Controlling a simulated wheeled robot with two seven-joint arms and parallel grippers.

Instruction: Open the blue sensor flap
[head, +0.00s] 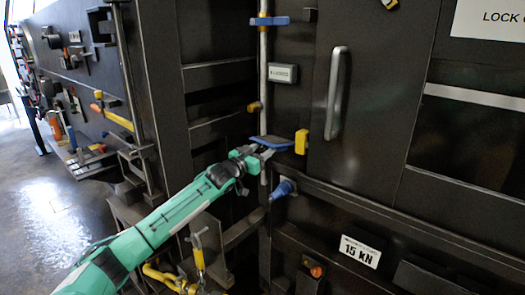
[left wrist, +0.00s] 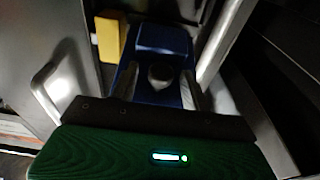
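A blue flap-like piece (head: 272,142) sits beside the vertical metal pole on the dark compactor front, left of a yellow block (head: 301,142). In the left wrist view the blue piece (left wrist: 162,40) has a dark round knob (left wrist: 160,75) in front of it. My left gripper (head: 262,154) is at the blue piece, just below it in the head view. In the wrist view its fingers (left wrist: 159,92) stand apart on either side of the knob; I cannot tell whether they touch it. My right gripper is not in view.
A vertical handle (head: 337,93) is on the door to the right. A blue cone-shaped part (head: 283,188) protrudes below the gripper. Another blue piece (head: 270,20) is higher on the pole. A tool panel (head: 85,90) stands left; open floor (head: 50,215) shows beside it.

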